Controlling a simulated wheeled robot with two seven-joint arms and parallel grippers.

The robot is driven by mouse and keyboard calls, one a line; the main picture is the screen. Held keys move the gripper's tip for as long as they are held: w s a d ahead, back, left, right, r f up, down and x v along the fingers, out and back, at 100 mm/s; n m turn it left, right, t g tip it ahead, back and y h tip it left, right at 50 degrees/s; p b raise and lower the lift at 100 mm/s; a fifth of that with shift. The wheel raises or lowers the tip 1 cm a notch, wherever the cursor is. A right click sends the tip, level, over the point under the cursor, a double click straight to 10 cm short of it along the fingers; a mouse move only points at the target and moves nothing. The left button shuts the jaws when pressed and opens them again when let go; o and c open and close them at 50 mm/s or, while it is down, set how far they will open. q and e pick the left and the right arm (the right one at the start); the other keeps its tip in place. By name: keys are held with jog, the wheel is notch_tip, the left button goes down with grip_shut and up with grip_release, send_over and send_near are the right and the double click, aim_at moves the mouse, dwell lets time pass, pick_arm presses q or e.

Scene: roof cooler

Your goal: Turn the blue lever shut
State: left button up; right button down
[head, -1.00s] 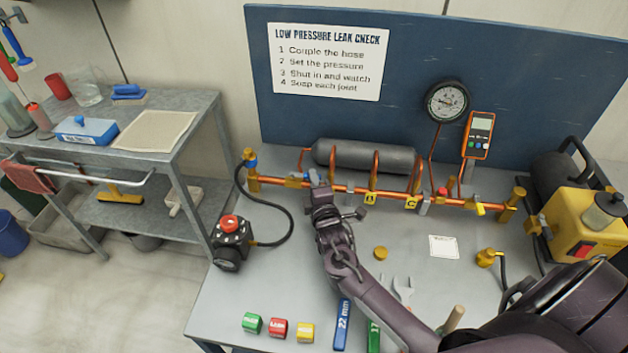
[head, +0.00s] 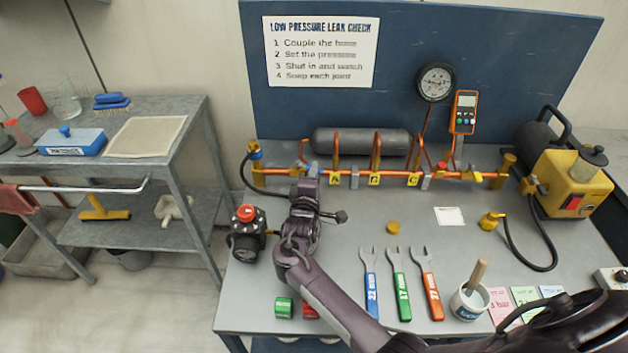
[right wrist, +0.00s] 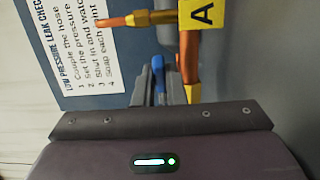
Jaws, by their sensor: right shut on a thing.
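The blue lever (right wrist: 158,68) stands upright in the right wrist view, left of the yellow tag marked A (right wrist: 203,14). In the head view my right gripper (head: 308,180) is at the left part of the copper pipe run, in front of the left end of the grey cylinder. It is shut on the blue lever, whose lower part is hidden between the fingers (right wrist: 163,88). Only a small bit of blue (head: 313,168) shows at the gripper tip in the head view. My left gripper is not in view.
A black regulator with a red knob (head: 246,213) stands left of my right forearm. Several wrenches, including a blue one (head: 371,290), lie to the right. A gauge (head: 436,82) and the board (head: 510,60) are behind the pipes. The bench middle is mostly clear.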

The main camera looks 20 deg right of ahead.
jog(key=shift+s+a+f+m+g+h+b, duration=0.1)
jog(key=shift+a+m+g+h+b, duration=0.2)
jog(key=shift+m+g+h, duration=0.3)
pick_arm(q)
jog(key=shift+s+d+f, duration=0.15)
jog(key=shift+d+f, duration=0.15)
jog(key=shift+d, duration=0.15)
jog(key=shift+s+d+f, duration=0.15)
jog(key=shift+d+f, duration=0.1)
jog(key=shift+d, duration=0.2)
pick_arm(e)
jog(key=c, duration=1.8)
grip_release()
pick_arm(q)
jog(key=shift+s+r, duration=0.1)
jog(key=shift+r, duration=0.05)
pick_arm(e)
jog(key=shift+o, duration=0.2)
jog(key=shift+s, duration=0.1)
